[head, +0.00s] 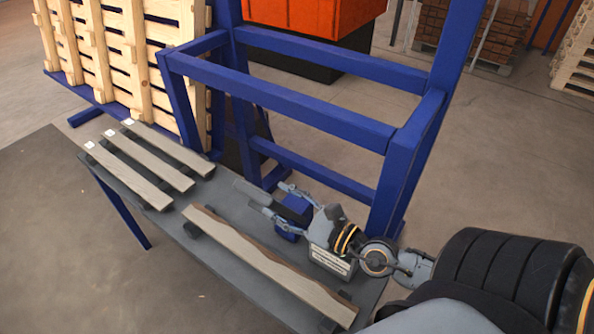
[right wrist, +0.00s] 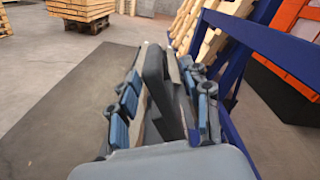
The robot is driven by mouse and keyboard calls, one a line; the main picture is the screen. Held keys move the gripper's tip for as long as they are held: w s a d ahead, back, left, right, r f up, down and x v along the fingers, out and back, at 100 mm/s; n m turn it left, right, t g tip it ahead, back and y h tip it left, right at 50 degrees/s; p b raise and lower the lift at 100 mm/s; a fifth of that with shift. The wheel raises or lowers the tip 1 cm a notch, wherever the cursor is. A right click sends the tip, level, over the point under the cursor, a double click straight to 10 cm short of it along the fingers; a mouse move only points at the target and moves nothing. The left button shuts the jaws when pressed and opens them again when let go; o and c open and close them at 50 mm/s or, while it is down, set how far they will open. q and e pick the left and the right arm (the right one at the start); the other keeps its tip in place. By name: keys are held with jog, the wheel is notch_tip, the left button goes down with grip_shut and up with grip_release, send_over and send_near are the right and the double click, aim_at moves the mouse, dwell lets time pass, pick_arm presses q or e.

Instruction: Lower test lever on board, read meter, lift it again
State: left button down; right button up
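My right gripper (head: 270,197) is open above the grey bench, with its fingers spread on either side of a dark grey bar (head: 249,192) that looks like the test lever. In the right wrist view the bar (right wrist: 156,85) runs between the finger pads, with gaps visible at its sides. A blue block (head: 291,212) sits below the gripper, partly hidden by it. A grey box with a pale label (head: 330,262) stands by my wrist; I cannot read it. A long board with a wavy edge (head: 265,262) lies on the bench on supports. My left gripper is not in view.
Several shorter boards with white tags (head: 138,168) lie at the bench's left end. A blue frame (head: 290,108) rises behind the bench, close to my right gripper. A wooden pallet (head: 100,60) leans upright at the back left. The floor in front is clear.

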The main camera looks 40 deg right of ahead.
jog(key=v, duration=0.3)
jog(key=shift+f, duration=0.1)
jog(key=shift+s+d, duration=0.15)
jog(key=shift+s, duration=0.3)
